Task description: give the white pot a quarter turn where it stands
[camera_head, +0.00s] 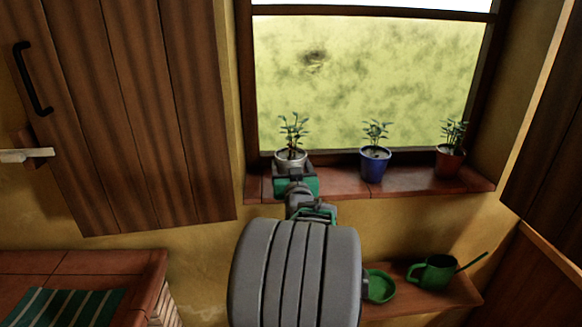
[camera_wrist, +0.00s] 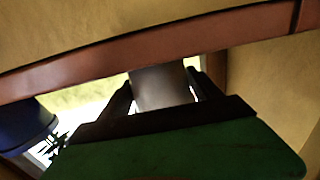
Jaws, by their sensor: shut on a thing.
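The white pot (camera_head: 291,156) with a leafy plant stands on the tiled window sill (camera_head: 410,183), at its left end. My gripper (camera_head: 293,170) reaches it from the front and is shut on it, hiding the pot's lower part. In the wrist view the two dark fingers of my gripper (camera_wrist: 163,90) lie on either side of the pot (camera_wrist: 158,88), whose pale grey wall shows between them. The pot looks upright. I cannot tell whether its base touches the sill.
A blue pot (camera_head: 374,164) stands to the right on the sill, with a red-brown pot (camera_head: 449,161) farther right. Below are a green watering can (camera_head: 433,271) and a green dish (camera_head: 380,286) on a shelf. A wooden shutter (camera_head: 140,110) hangs at left.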

